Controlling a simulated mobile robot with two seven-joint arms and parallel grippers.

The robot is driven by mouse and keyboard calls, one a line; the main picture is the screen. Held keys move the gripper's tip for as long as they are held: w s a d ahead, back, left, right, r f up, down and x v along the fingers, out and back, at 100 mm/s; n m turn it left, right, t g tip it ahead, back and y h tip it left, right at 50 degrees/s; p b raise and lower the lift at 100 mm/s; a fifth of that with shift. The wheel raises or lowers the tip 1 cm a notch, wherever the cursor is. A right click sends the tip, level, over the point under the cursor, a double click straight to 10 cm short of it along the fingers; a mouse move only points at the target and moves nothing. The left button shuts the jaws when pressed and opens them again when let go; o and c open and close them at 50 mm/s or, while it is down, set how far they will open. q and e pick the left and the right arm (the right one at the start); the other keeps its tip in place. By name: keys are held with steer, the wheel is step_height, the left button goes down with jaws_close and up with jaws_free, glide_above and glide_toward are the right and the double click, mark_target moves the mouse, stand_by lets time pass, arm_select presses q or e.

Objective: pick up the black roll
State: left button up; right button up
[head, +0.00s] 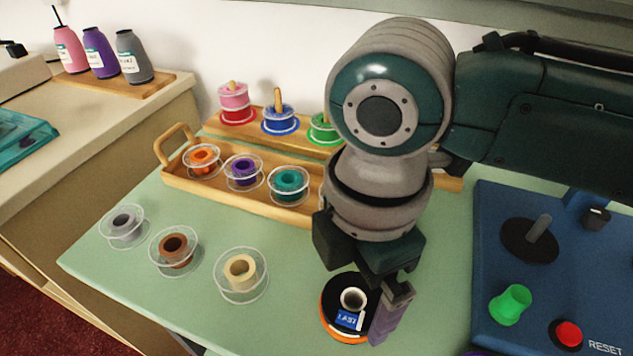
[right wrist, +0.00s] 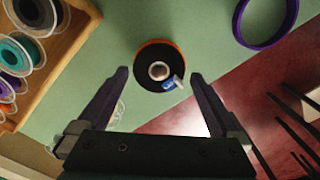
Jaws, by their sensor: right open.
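The black roll (head: 336,296) lies flat on the green counter, near its front edge in the head view. It has an orange rim underneath, a pale core and a blue-and-white label. My right gripper (head: 380,309) reaches down at the roll, and one finger covers part of its right side. In the right wrist view, the open fingers (right wrist: 159,76) stand apart on either side of the black roll (right wrist: 146,76), with a gap on each side. The roll is not held. My left gripper is not in view.
Spools of grey (head: 122,226), brown (head: 173,251) and cream (head: 241,274) stand left of the roll. A wooden tray (head: 250,210) with spools is behind. A blue control panel (head: 560,260) is at right. A purple ring (right wrist: 266,25) shows in the right wrist view.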

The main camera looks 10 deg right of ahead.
mark_target(354, 299)
step_height(354, 299, down, 4)
steer(key=shift+d+r+b, duration=0.1)
steer(key=shift+b, duration=0.3)
steer(key=shift+w, duration=0.1)
steer(key=c, duration=1.1)
steer(key=shift+r, duration=0.2)
